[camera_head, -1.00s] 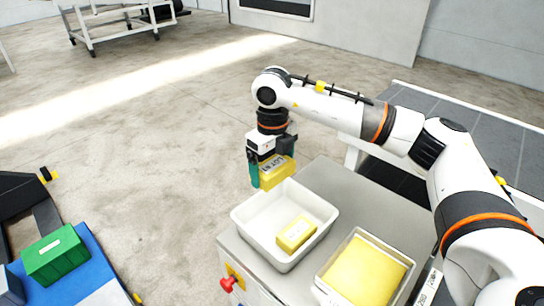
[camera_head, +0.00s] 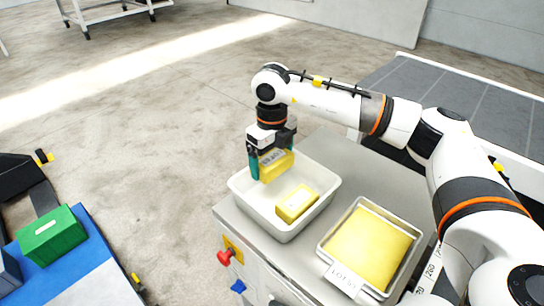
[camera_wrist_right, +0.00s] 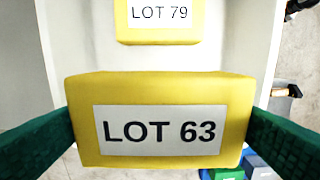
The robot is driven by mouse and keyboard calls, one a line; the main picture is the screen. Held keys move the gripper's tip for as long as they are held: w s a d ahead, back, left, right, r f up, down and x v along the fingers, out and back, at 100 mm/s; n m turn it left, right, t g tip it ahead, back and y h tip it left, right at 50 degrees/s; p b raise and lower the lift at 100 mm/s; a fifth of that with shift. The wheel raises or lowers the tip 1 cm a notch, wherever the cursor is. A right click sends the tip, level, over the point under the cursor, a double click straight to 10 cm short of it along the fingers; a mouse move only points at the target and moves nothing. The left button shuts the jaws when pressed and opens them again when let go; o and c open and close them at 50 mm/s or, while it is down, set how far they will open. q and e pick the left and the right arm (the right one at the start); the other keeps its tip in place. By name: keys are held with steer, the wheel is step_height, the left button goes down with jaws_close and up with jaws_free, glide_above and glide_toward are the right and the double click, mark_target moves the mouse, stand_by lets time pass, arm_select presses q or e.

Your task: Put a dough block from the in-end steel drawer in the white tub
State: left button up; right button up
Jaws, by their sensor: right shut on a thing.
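My right gripper (camera_head: 272,163) is shut on a yellow dough block (camera_head: 277,166) labelled LOT 63, which fills the middle of the right wrist view (camera_wrist_right: 160,150) between the green fingers. It holds the block over the far left part of the white tub (camera_head: 240,186); whether the block touches the tub floor I cannot tell. A second yellow block (camera_head: 297,203), labelled LOT 79 in the right wrist view (camera_wrist_right: 160,18), lies inside the tub. The drawer is not clearly identifiable. My left gripper is not in view.
The tub stands on a steel cabinet top (camera_head: 375,178). A red knob (camera_head: 225,258) is on the cabinet front. A green box (camera_head: 52,235) sits on a blue surface at left.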

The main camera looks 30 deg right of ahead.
steer(key=shift+r, duration=0.1)
steer(key=o, duration=0.9)
steer(key=shift+c, duration=0.2)
step_height(320, 180, up, 12)
steer(key=b, duration=0.3)
